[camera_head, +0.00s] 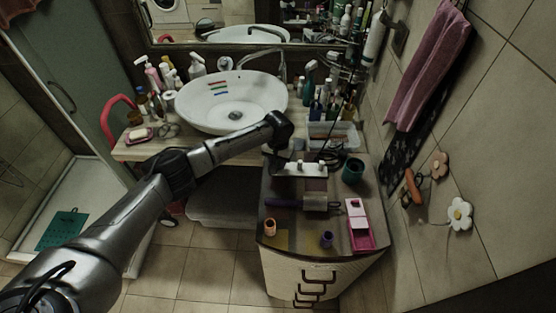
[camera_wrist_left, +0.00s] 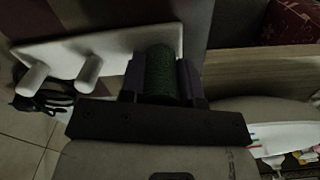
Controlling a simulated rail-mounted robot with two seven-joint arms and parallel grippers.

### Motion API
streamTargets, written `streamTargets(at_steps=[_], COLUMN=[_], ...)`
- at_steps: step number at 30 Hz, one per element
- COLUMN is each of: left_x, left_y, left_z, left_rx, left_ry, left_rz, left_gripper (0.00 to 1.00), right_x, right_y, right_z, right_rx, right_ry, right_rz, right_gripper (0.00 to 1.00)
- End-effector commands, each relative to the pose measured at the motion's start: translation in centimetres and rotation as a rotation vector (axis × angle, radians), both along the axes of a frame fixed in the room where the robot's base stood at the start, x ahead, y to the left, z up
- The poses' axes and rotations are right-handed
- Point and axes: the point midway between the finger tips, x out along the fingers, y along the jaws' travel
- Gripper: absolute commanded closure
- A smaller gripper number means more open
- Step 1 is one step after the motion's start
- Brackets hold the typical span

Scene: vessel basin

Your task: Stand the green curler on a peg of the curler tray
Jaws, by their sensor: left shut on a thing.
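The curler tray (camera_head: 314,168) is a pale strip with white pegs on the cabinet top; in the left wrist view its white plate (camera_wrist_left: 115,40) shows with two bare pegs to the left. My left gripper (camera_head: 280,158) is over the tray's left part. In the left wrist view my left gripper (camera_wrist_left: 161,82) is shut on the dark green curler (camera_wrist_left: 160,72), which overlaps the tray's right end. Whether a peg is inside the curler is hidden. The curler cannot be made out in the head view. My right gripper is in neither view.
An orange curler (camera_head: 270,227) and a purple curler (camera_head: 326,239) stand near the cabinet's front edge. A hairbrush (camera_head: 315,204), a pink case (camera_head: 360,228) and a green cup (camera_head: 352,171) surround the tray. A washbasin (camera_head: 265,105) is behind left.

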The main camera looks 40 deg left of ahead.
Motion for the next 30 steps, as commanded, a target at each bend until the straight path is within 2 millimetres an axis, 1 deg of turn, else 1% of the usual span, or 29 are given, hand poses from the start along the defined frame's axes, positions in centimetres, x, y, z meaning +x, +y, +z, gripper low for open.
streamTargets(at_steps=[6, 7, 15, 16, 22, 25, 28, 30], left_x=[0.0, 0.0, 0.0, 0.0, 0.0, 0.0, 0.0, 0.0], left_y=[0.0, 0.0, 0.0, 0.0, 0.0, 0.0, 0.0, 0.0], left_z=[0.0, 0.0, 0.0, 0.0, 0.0, 0.4, 1.4, 2.5], left_rx=[0.000, 0.000, 0.000, 0.000, 0.000, -0.001, -0.001, -0.001], left_ry=[0.000, 0.000, 0.000, 0.000, 0.000, -0.001, -0.001, -0.003], left_rz=[0.000, 0.000, 0.000, 0.000, 0.000, 0.000, -0.001, -0.001], left_gripper=[0.91, 0.68, 0.42, 0.40, 0.40, 0.40, 0.40, 0.40], right_x=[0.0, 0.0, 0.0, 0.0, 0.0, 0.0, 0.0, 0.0], right_y=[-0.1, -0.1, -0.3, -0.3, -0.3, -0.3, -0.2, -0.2], right_z=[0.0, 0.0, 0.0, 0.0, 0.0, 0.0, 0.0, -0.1], right_rx=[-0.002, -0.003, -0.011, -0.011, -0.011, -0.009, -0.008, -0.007], right_ry=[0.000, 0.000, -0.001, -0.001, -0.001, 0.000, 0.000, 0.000], right_rz=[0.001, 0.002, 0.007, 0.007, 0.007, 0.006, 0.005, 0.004], right_gripper=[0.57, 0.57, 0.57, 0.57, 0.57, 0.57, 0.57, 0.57])
